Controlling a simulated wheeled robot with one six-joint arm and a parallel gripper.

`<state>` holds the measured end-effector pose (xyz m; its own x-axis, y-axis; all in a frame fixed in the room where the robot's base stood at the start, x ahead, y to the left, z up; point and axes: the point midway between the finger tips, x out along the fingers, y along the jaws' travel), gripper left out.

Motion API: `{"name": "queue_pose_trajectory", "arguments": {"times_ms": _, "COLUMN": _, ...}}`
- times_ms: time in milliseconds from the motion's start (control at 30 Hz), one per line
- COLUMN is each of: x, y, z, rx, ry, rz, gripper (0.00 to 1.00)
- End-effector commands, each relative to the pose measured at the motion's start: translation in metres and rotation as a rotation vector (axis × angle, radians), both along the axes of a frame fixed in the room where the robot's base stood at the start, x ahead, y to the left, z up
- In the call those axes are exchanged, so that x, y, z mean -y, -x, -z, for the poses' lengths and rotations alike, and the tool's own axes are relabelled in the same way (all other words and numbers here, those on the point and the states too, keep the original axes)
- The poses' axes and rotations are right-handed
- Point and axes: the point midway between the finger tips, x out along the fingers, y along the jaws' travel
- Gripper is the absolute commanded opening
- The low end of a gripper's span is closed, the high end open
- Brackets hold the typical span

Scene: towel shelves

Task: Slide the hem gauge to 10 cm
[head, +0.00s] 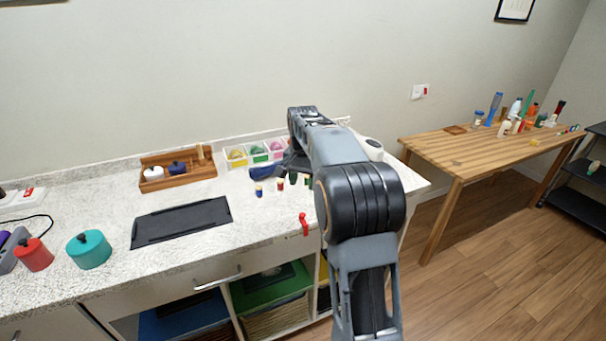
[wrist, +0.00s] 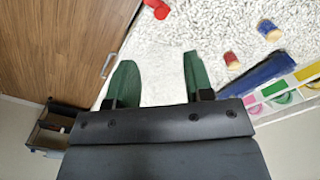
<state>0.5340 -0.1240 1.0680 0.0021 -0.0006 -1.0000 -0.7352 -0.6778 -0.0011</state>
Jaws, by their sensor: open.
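I cannot make out a hem gauge with a readable scale in either view. A small red piece (head: 303,222) stands near the front edge of the white speckled counter and may be its slider. It also shows cut off at the top of the wrist view (wrist: 158,8), beyond my fingertips and apart from them. My gripper (wrist: 157,68) is open, its two green fingers spread with only counter surface between them. In the head view my arm hides most of the gripper, above the counter's right part.
Small spools (head: 258,189) stand near a dark blue bar (head: 262,173) and a tray of coloured compartments (head: 250,153). A black mat (head: 181,221), wooden rack (head: 178,172) and teal pot (head: 88,249) are further left. A wooden table (head: 480,146) stands right.

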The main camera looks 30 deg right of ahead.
Motion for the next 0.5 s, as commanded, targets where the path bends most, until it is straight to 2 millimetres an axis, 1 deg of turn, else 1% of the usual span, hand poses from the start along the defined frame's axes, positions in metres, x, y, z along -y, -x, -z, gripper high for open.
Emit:
{"name": "queue_pose_trajectory", "arguments": {"times_ms": 33, "x": 0.000, "y": 0.000, "z": -0.007, "rx": 0.001, "ry": 0.000, "rz": 0.000, "gripper": 0.47}}
{"name": "queue_pose_trajectory", "arguments": {"times_ms": 200, "x": 0.000, "y": 0.000, "z": -0.018, "rx": 0.000, "ry": 0.000, "rz": 0.000, "gripper": 0.47}}
{"name": "queue_pose_trajectory", "arguments": {"times_ms": 500, "x": 0.000, "y": 0.000, "z": -0.021, "rx": -0.001, "ry": -0.001, "rz": 0.000, "gripper": 0.47}}
